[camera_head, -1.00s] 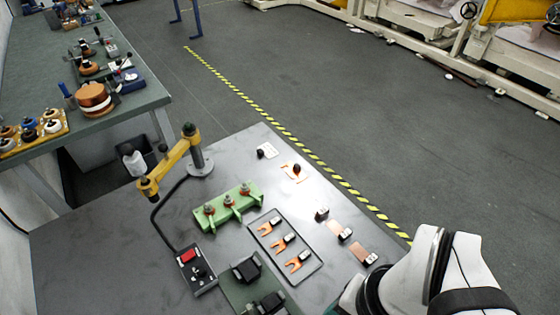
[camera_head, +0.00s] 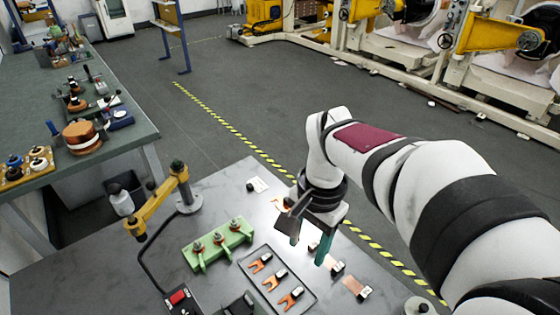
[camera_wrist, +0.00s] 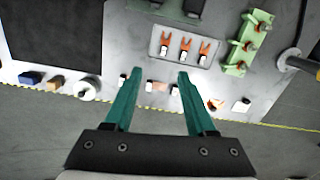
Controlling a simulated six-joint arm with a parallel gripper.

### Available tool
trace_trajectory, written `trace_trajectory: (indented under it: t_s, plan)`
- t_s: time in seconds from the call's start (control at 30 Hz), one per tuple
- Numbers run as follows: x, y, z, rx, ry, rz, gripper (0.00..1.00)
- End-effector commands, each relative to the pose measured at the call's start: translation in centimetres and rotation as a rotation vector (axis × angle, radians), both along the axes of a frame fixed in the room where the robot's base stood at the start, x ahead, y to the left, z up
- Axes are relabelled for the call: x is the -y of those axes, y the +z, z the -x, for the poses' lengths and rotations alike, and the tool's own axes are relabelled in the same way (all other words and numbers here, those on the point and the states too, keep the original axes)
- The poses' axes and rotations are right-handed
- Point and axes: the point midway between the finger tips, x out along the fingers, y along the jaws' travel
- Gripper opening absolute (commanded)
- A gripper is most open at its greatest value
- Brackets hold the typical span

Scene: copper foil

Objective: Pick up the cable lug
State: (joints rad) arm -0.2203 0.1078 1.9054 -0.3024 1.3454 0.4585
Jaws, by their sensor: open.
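Three fork-shaped copper cable lugs with pale sleeves lie in a shallow grey tray (camera_head: 246,262): an upper one (camera_head: 260,262), a middle one (camera_head: 273,280) and a lower one (camera_head: 291,299). In the wrist view the lugs show as a left one (camera_wrist: 166,40), a middle one (camera_wrist: 185,43) and a right one (camera_wrist: 204,47), beyond my fingertips. My gripper (camera_wrist: 159,76) is open, with green fingers apart and nothing between them. In the head view my gripper (camera_head: 322,248) hangs above the bench, right of the tray. Another orange piece (camera_wrist: 215,104) lies outside the tray.
A green block with studs (camera_head: 217,243) stands beside the tray. A yellow jointed arm on a post (camera_head: 160,203) stands behind it. A control box (camera_head: 180,298) sits at the front.

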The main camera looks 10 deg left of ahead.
Motion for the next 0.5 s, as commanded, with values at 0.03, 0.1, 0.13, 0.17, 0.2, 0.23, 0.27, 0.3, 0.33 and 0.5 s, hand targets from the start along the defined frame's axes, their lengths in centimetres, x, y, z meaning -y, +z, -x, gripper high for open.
trace_trajectory:
  t_s: [0.03, 0.1, 0.13, 0.17, 0.2, 0.23, 0.27, 0.3, 0.33, 0.5]
  plan:
    - [-2.2, -1.5, -3.4, -0.006, -0.02, 0.02, 0.56]
    - [-5.1, -3.6, -7.1, 0.0, -0.063, 0.041, 0.56]
    - [-6.1, -4.4, -8.3, 0.004, -0.078, 0.048, 0.56]
    - [-7.1, -5.2, -9.3, 0.007, -0.091, 0.054, 0.56]
    - [-8.1, -6.2, -10.3, 0.011, -0.107, 0.059, 0.56]
    - [-8.7, -6.7, -10.8, 0.015, -0.116, 0.063, 0.56]
    - [-9.2, -7.2, -11.2, 0.017, -0.124, 0.065, 0.56]
    - [-9.5, -7.7, -11.5, 0.019, -0.13, 0.068, 0.56]
    - [-9.7, -8.1, -11.7, 0.019, -0.134, 0.069, 0.56]
    - [-9.7, -12.7, -11.6, 0.015, -0.136, 0.071, 0.56]
